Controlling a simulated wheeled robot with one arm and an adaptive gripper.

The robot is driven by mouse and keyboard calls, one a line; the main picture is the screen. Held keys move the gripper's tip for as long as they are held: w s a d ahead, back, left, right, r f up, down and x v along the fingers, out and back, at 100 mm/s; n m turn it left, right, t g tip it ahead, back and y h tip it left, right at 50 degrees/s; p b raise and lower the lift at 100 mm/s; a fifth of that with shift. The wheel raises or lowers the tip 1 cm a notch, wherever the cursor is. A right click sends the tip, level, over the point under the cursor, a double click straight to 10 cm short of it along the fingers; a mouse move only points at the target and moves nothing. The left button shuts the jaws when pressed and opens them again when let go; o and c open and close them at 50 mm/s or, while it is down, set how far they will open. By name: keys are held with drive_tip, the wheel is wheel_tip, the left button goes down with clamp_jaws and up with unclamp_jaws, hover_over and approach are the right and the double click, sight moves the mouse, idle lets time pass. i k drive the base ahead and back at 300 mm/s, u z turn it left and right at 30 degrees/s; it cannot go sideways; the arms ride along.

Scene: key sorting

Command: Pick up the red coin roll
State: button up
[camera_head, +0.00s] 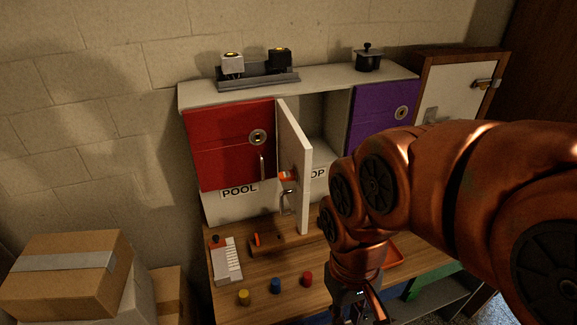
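The red coin roll (307,279) stands upright on the wooden worktop, at the right end of a row of small rolls. A blue roll (275,286) and a yellow roll (243,297) stand to its left. My gripper (367,306) is at the bottom of the picture, to the right of the red roll and apart from it. The fingertips are small, dark and partly cut off by the frame's edge, so I cannot tell how far apart they are.
An open white door (300,170) stands out between the red cabinet door (230,145) and the purple door (378,115). A wooden block (290,243) and a white card (228,262) lie behind the rolls. Cardboard boxes (65,270) are stacked at left.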

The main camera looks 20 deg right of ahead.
sight(308, 275)
drive_tip(key=z, duration=0.9)
drive_tip(key=k, duration=1.1)
drive_tip(key=u, duration=1)
drive_tip(key=i, duration=0.5)
drive_tip(key=u, duration=0.05)
